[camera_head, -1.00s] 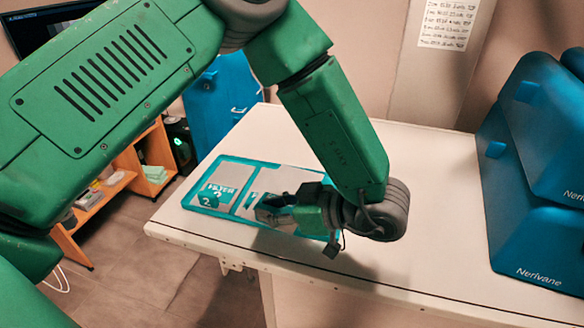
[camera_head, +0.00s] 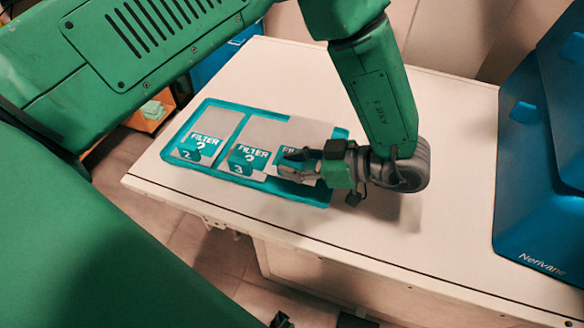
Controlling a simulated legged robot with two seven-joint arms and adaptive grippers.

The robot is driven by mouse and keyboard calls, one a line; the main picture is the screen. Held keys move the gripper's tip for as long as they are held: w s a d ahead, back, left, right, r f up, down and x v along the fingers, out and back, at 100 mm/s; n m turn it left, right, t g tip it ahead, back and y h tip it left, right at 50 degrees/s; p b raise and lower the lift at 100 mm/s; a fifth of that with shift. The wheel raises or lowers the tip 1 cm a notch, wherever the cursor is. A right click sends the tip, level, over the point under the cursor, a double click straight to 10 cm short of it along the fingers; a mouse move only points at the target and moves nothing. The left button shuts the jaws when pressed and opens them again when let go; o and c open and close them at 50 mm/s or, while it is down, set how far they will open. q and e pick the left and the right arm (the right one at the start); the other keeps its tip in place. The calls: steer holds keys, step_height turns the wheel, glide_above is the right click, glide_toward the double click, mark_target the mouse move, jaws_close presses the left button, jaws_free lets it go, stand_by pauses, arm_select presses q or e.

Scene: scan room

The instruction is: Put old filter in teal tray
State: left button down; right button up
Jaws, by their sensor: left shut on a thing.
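The teal tray (camera_head: 170,153) lies on the white table near its left end. In it a teal-and-white filter box marked 2 (camera_head: 200,146) sits at the left. Another marked 3 (camera_head: 247,160) sits in the middle. My left gripper (camera_head: 283,165) is over the tray's right part, shut on a third teal filter (camera_head: 288,154). The fingers cover much of this filter, so its number and whether it touches the tray floor are hidden. Dark parts at the bottom edge may be my right gripper, but they are cut off.
Blue cases (camera_head: 545,180) marked Nerivane stand at the table's right end. The white tabletop (camera_head: 450,220) between them and my left gripper is clear. The table's front edge runs below the tray. An orange shelf (camera_head: 155,115) stands on the floor at the left.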

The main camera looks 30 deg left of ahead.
mark_target(304, 183)
arm_select(q)
steer(key=shift+d+f, duration=0.35)
steer(key=shift+f, duration=0.2)
steer(key=shift+d+f, duration=0.3)
steer(key=shift+f, duration=0.2)
steer(key=shift+d+r, duration=0.15)
steer(key=shift+d, duration=0.85)
steer(key=shift+a+f, duration=0.3)
steer(key=shift+a, duration=0.2)
steer(key=shift+a+f, duration=0.4)
steer(key=shift+a, duration=0.3)
steer(key=shift+s, duration=0.1)
steer(key=c, duration=1.5)
jaws_free()
steer(key=shift+s+d, duration=0.1)
steer(key=shift+d, duration=0.15)
steer(key=shift+d+f, duration=0.1)
steer(key=shift+d, duration=0.15)
steer(key=shift+a, duration=0.15)
steer(key=shift+r, duration=0.4)
steer(key=b+v, duration=0.1)
steer(key=v, duration=1)
steer(key=shift+w+d+r, duration=0.2)
steer(key=shift+d, duration=0.1)
steer(key=shift+w+d+r, duration=0.1)
steer(key=shift+d+r, duration=0.1)
steer(key=shift+r, duration=0.05)
arm_select(e)
steer(key=shift+d+f, duration=0.7)
steer(key=shift+f, duration=0.25)
